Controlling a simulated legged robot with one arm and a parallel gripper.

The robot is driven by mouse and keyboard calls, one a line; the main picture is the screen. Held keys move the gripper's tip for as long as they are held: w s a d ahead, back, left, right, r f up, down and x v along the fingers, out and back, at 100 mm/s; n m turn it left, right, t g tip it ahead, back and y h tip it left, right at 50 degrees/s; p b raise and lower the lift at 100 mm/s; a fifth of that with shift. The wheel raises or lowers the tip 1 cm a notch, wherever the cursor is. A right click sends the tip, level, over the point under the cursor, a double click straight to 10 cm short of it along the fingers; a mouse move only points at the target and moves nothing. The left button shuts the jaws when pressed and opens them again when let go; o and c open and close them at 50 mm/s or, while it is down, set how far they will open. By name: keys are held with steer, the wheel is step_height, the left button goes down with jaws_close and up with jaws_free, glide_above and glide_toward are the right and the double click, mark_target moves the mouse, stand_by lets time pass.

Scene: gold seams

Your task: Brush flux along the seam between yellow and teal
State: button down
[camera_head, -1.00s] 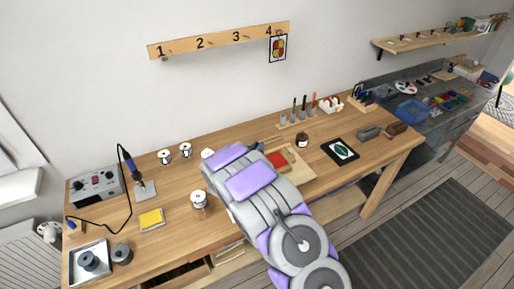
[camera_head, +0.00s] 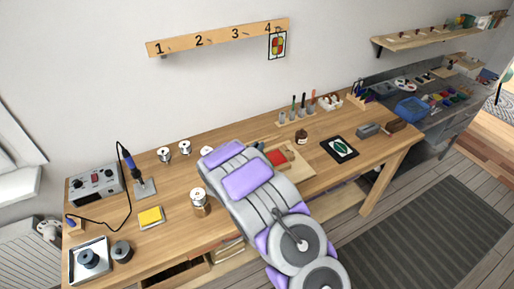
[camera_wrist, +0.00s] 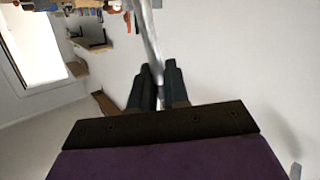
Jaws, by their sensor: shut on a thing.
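My gripper (camera_wrist: 157,75) shows in the wrist view, its two dark fingers shut on a slender pale-grey tool (camera_wrist: 149,38). The tool runs up out of the frame, so its far end is unseen and I cannot confirm that it is the flux brush. In the head view my arm hides the gripper. A wooden board (camera_head: 301,171) lies on the bench just beyond my arm, with a red piece (camera_head: 277,157) showing on it. The yellow and teal pieces and their seam are hidden behind my arm.
A small brown bottle (camera_head: 301,136) stands behind the board. The soldering iron (camera_head: 127,160), yellow sponge (camera_head: 150,217) and a spool (camera_head: 200,206) are at left. A coloured pattern card (camera_head: 277,46) hangs from the numbered rail.

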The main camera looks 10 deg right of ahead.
steer(key=shift+r, duration=0.1)
steer(key=shift+r+p, duration=1.55)
steer(key=shift+r, duration=1.4)
steer(key=shift+r, duration=0.2)
steer(key=s+r+n+y+b, duration=0.1)
steer(key=s+r, duration=0.4)
steer(key=r, duration=0.4)
steer(key=s+d+r+n+t+y, duration=0.1)
steer(key=s+r+y, duration=0.1)
steer(key=s+r, duration=0.4)
step_height(320, 180, up, 4)
steer(key=shift+f+t+b, duration=0.25)
steer(key=shift+t+b, duration=0.05)
steer(key=shift+b, duration=0.05)
